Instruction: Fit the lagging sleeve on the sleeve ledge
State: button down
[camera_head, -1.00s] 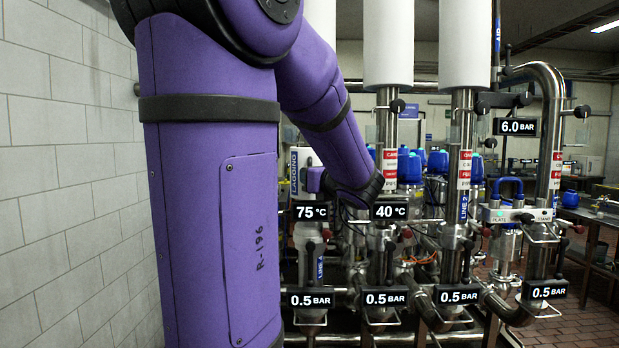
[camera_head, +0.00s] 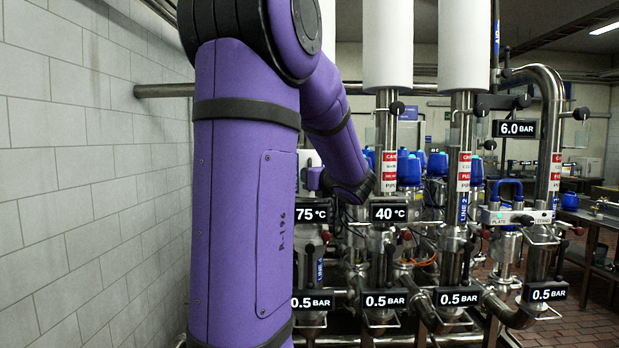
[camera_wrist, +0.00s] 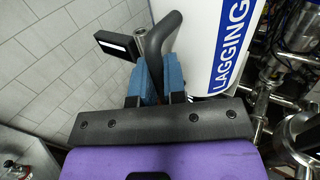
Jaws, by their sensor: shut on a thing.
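The white lagging sleeve (camera_wrist: 205,45) with a blue LAGGING label fills the upper middle of the wrist view. My gripper (camera_wrist: 158,85) has blue fingers closed around a dark curved handle (camera_wrist: 167,42) beside the sleeve. In the head view a white part of the sleeve (camera_head: 307,162) shows just right of my arm, above the 75 °C display (camera_head: 311,214); the arm hides its label. My fingers are hidden in that view. I cannot pick out the sleeve ledge or tell whether the sleeve touches it.
A tiled wall (camera_head: 80,160) stands close on the left. Steel pipes with a 40 °C display (camera_head: 389,212), several 0.5 BAR displays (camera_head: 386,300) and valves crowd the right. White cylinders (camera_head: 388,45) cover the upper pipes. A dark box (camera_wrist: 118,45) is near the handle.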

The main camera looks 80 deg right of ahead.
jog(key=shift+w+d, duration=0.2)
jog(key=shift+d, duration=0.75)
jog(key=shift+w+d, duration=0.2)
jog(key=shift+d, duration=0.7)
jog(key=shift+f, duration=0.3)
jog(key=c, duration=1.1)
grip_release()
jog(key=v, duration=1.1)
jog(key=shift+w, duration=0.15)
